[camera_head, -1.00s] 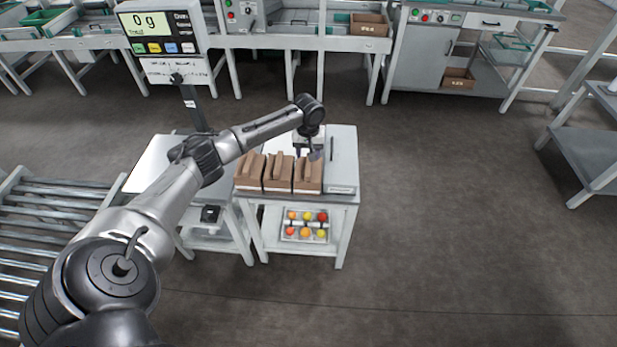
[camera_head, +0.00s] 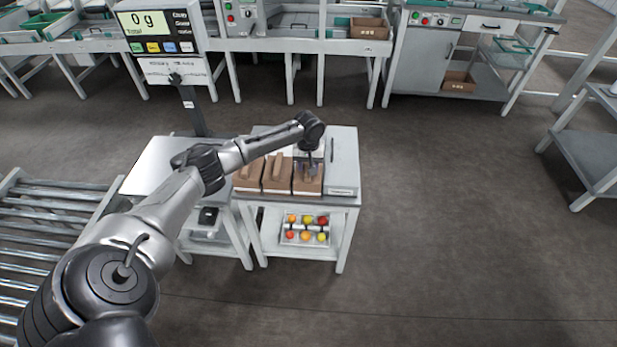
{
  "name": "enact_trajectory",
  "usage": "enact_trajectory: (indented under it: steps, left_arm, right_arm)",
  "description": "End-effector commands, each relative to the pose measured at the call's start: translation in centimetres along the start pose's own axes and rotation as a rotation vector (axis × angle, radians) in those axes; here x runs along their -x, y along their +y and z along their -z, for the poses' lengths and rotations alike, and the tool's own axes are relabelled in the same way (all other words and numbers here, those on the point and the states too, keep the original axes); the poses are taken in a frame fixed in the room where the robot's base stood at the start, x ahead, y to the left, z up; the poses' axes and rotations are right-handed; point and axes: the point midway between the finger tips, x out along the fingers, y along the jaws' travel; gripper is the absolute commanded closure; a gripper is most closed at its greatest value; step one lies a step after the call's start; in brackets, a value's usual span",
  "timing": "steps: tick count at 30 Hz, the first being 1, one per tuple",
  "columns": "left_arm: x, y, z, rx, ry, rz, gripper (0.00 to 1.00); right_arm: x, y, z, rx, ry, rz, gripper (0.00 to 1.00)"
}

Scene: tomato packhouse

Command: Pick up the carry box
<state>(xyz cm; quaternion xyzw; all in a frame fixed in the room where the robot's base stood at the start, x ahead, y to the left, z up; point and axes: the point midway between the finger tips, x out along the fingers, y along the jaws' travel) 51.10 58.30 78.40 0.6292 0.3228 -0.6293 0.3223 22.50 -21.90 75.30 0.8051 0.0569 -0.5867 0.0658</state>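Three brown cardboard carry boxes with raised handles stand side by side on a small white table (camera_head: 345,200): a left box (camera_head: 246,181), a middle box (camera_head: 276,180) and a right box (camera_head: 306,185). My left gripper (camera_head: 312,168) points down at the handle of the right box. The fingers are small and dark against the box, so I cannot tell whether they are open or shut, or touching the handle. My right gripper is not in view.
A flat white case (camera_head: 342,165) lies right of the boxes. A tray of red and yellow tomatoes (camera_head: 304,239) sits on the shelf below. A scale with a display (camera_head: 158,30) stands left. A roller conveyor (camera_head: 45,225) is at far left. Floor to the right is clear.

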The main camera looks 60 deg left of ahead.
Motion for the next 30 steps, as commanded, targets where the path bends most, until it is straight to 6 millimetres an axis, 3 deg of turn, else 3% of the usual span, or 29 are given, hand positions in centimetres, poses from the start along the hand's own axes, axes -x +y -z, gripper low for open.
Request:
enact_trajectory:
  steps: [13,23,30]
  left_arm:
    - [0.0,0.0,0.0,0.000,0.000,0.000,1.00]
    - [0.4,0.0,0.1,0.001,0.001,-0.001,1.00]
    - [4.1,0.0,0.1,0.002,0.004,-0.003,1.00]
  right_arm:
    - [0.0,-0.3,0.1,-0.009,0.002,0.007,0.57]
    - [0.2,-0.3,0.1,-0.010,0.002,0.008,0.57]
    - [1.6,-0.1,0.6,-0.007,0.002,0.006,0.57]
